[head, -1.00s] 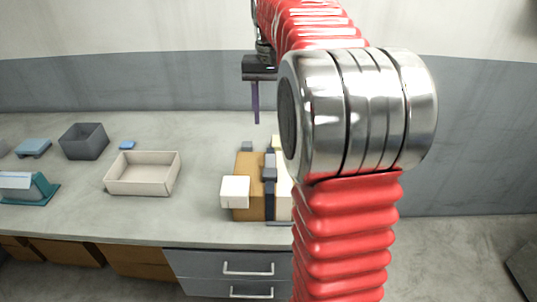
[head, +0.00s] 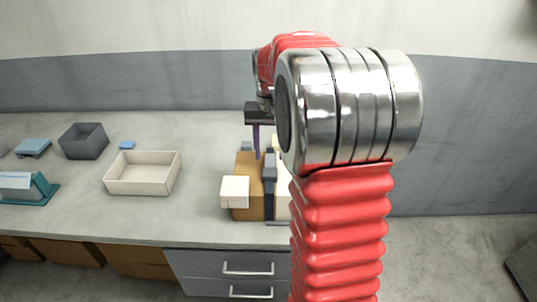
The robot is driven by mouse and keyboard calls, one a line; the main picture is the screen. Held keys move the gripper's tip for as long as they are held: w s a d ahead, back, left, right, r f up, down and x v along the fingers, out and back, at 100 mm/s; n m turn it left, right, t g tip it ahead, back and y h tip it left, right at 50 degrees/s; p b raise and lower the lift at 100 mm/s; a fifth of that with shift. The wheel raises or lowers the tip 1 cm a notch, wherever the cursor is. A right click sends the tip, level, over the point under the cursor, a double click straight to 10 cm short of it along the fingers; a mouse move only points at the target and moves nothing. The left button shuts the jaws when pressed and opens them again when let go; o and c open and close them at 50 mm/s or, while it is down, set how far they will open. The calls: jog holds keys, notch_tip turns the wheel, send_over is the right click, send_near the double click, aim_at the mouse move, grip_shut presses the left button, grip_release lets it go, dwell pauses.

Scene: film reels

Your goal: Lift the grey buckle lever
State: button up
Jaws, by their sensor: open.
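The grey buckle lever (head: 270,171) appears to be the small grey block on the dark strap (head: 269,200) that runs down the brown case (head: 247,170). My gripper (head: 256,150) points down just above the back of the case, close to the lever and slightly to its left and behind. Only one purple finger edge shows clearly, so the gap between the fingers is hard to see. Nothing shows held in it. My arm hides the right part of the case. I cannot tell if the fingers touch anything.
A white block (head: 235,191) stands at the case's front left. A cream tray (head: 143,174), a dark grey bin (head: 84,141), a small blue item (head: 127,145) and a teal stand (head: 34,188) are on the counter further left. The counter between tray and case is clear.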

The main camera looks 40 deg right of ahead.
jog(key=shift+f, duration=0.75)
jog(key=shift+c, duration=0.2)
